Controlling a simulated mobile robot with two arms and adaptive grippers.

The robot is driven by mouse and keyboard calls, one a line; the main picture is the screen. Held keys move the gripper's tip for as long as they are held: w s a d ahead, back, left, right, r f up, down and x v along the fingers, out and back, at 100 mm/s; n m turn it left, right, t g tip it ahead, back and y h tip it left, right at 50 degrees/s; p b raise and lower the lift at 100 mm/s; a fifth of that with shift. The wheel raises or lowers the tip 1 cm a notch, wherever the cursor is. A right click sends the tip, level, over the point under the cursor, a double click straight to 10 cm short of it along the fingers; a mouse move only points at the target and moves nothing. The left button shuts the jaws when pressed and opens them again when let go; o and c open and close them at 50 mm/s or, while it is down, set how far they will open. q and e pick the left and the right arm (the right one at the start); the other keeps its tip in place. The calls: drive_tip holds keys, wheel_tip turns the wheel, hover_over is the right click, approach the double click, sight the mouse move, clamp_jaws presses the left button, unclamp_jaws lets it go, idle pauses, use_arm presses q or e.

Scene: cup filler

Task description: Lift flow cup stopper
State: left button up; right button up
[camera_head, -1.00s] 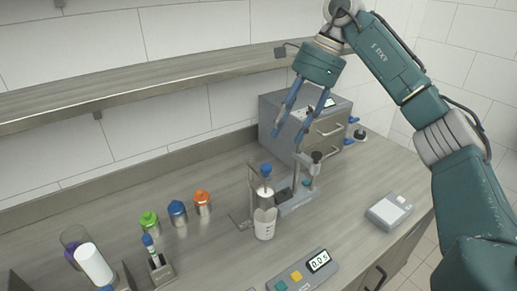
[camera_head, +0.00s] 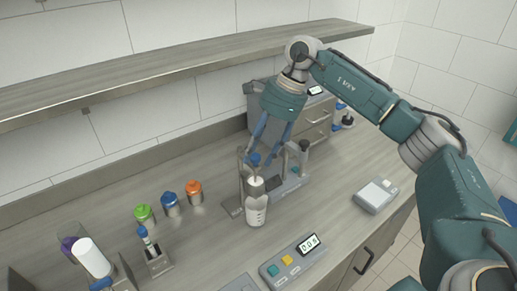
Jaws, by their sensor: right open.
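The flow cup (camera_head: 256,187) sits in a metal stand (camera_head: 232,208) on the bench, above a white beaker (camera_head: 256,214). The stopper's blue knob (camera_head: 254,159) stands upright on top of the cup. My right gripper (camera_head: 262,161) points down from above with its blue fingers apart. Its fingertips are at about the height of the knob in the picture, one on each side or nearly so. I cannot tell whether either finger touches the knob. My left gripper is not in view.
A timer (camera_head: 292,260) lies in front of the beaker. Green, blue and orange capped jars (camera_head: 171,204) stand to the left. A grey drawer cabinet (camera_head: 316,118) stands behind, and a small scale (camera_head: 375,195) lies to the right. A long shelf (camera_head: 190,68) runs along the wall.

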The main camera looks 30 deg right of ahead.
drive_tip(key=shift+c, duration=0.5)
clamp_jaws()
drive_tip(key=shift+w+r+p, duration=0.1)
drive_tip(key=shift+r+p, duration=0.5)
drive_tip(key=shift+r, duration=0.75)
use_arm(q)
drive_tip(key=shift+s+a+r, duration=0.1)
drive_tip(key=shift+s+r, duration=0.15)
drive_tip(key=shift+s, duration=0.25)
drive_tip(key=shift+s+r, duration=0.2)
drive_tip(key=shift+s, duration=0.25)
use_arm(e)
drive_tip(key=shift+o, duration=0.5)
unclamp_jaws()
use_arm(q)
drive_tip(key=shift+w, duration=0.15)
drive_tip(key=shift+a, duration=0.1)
